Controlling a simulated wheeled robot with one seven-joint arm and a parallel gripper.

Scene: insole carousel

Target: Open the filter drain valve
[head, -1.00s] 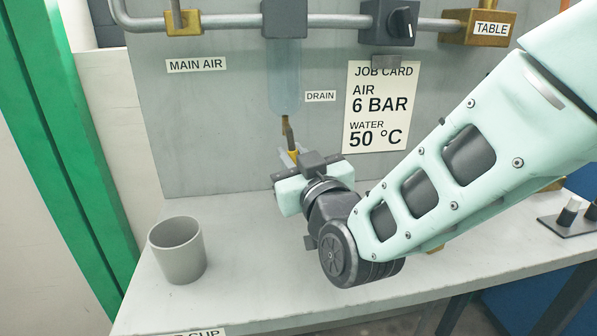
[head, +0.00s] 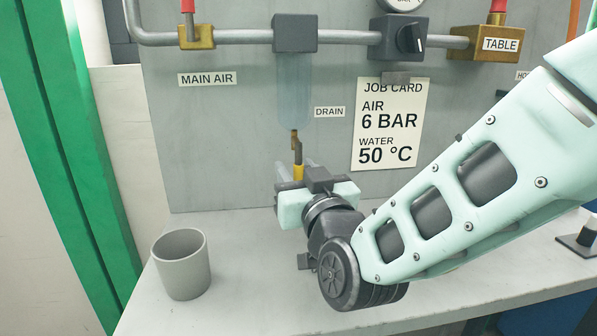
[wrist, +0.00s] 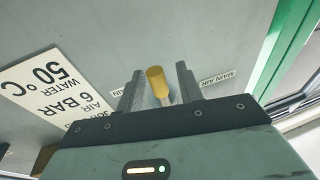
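The drain valve (head: 295,143) is a small brass fitting under the clear filter bowl (head: 293,90), left of the DRAIN label. Its yellow-tipped lever (head: 298,172) hangs down. My gripper (head: 297,166) is below the bowl, fingers pointing toward the wall panel, with the lever between them. In the wrist view, the yellow tip (wrist: 157,82) sits between the two grey fingers of my gripper (wrist: 161,78), with a gap visible on the right side; whether a finger touches it is not clear. The gripper body hides the lever's lower end in the head view.
A grey cup (head: 182,264) stands on the bench (head: 235,270), left of my arm. A job card (head: 388,125) hangs on the panel at right. Pipes with the regulator knob (head: 411,39) and red-handled valves run above. The bench between cup and gripper is clear.

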